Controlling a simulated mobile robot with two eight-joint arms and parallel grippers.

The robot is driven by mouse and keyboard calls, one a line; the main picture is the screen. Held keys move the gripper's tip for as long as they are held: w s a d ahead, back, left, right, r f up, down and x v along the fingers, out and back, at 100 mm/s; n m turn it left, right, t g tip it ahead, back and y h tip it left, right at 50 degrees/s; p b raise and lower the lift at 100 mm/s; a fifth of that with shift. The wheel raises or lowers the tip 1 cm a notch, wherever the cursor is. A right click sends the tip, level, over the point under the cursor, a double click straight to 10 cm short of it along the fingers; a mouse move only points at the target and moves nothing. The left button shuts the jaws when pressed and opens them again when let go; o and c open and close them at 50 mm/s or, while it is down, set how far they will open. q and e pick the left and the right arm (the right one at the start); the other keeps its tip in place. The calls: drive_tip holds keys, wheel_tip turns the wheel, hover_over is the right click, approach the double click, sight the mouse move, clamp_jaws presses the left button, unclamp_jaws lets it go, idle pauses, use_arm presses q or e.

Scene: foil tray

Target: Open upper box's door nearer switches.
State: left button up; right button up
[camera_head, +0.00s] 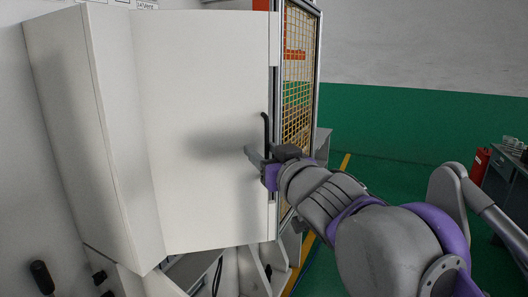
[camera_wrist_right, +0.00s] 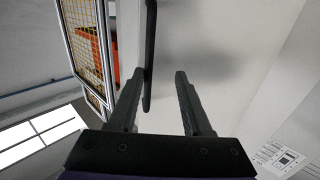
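The upper box is a large white cabinet whose broad door (camera_head: 205,120) fills the left middle of the head view. A black bar handle (camera_head: 265,130) stands near the door's right edge. My right gripper (camera_head: 254,155) is at the handle's lower end, close to the door face. In the right wrist view the gripper (camera_wrist_right: 159,76) is open. The handle (camera_wrist_right: 149,55) comes down from the top, and its lower end shows between the fingers, nearer the left one. I cannot tell whether it touches them. The door looks shut. My left gripper is not in view.
A yellow mesh panel (camera_head: 298,85) in a metal frame stands just right of the box. Dark knob-like parts (camera_head: 42,277) show at the lower left. A red cylinder (camera_head: 479,165) and a workbench (camera_head: 508,185) stand far right. Green floor is open behind my right arm.

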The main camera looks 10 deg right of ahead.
drive_tip(key=b+v, duration=0.1)
drive_tip(key=v, duration=1)
drive_tip(key=shift+w, duration=0.1)
drive_tip(key=shift+c, duration=0.4)
